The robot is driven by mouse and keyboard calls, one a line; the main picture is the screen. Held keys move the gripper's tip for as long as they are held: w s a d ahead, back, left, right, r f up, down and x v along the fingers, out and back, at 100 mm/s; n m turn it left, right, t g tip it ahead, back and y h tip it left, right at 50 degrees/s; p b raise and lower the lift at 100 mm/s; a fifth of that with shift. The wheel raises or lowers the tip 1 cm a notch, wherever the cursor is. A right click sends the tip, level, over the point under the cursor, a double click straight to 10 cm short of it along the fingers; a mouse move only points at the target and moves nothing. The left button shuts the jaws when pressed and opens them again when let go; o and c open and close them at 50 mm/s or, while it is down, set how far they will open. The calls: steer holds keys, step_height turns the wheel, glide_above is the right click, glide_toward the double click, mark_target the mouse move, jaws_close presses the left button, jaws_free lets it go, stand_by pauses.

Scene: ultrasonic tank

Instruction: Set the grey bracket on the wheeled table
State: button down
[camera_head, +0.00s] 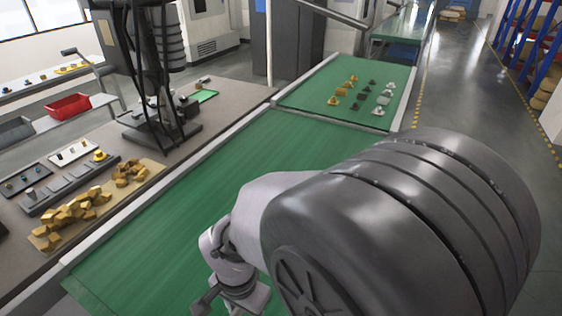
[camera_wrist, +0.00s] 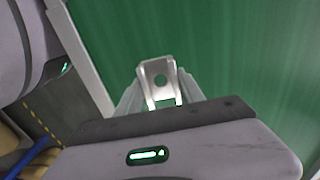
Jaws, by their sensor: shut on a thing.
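The grey bracket (camera_wrist: 160,66), a pale metal piece with a round hole, shows in the wrist view. My gripper (camera_wrist: 158,98) is shut on it, with a finger on either side. Green surface lies behind the bracket; the gap between them cannot be judged. In the head view my arm reaches down over the near part of the green belt (camera_head: 190,210), and its end is at the bottom edge. The bracket cannot be made out there. I cannot identify a wheeled table in either view.
A farther green surface (camera_head: 318,82) holds several yellow, black and grey parts. A grey bench (camera_head: 225,100) on the left carries wooden-looking blocks (camera_head: 70,215), trays and a dark machine stand. A red bin (camera_head: 68,106) is behind it. Open floor (camera_head: 455,90) lies right.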

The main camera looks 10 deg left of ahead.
steer(key=w, duration=0.2)
steer(key=w+d, duration=0.1)
steer(key=w, duration=0.4)
steer(key=shift+d+f, duration=0.15)
steer(key=shift+f, duration=0.2)
steer(key=f+b, duration=0.1)
steer(key=f, duration=0.1)
steer(key=w+f, duration=0.1)
steer(key=shift+w+d+f+b, duration=0.1)
steer(key=shift+w+f+b, duration=0.1)
steer(key=shift+f+b, duration=0.15)
steer(key=shift+r, duration=0.1)
steer(key=shift+s, duration=0.1)
steer(key=shift+f, duration=0.2)
steer(key=c, duration=0.7)
jaws_free()
steer(key=shift+r, duration=0.1)
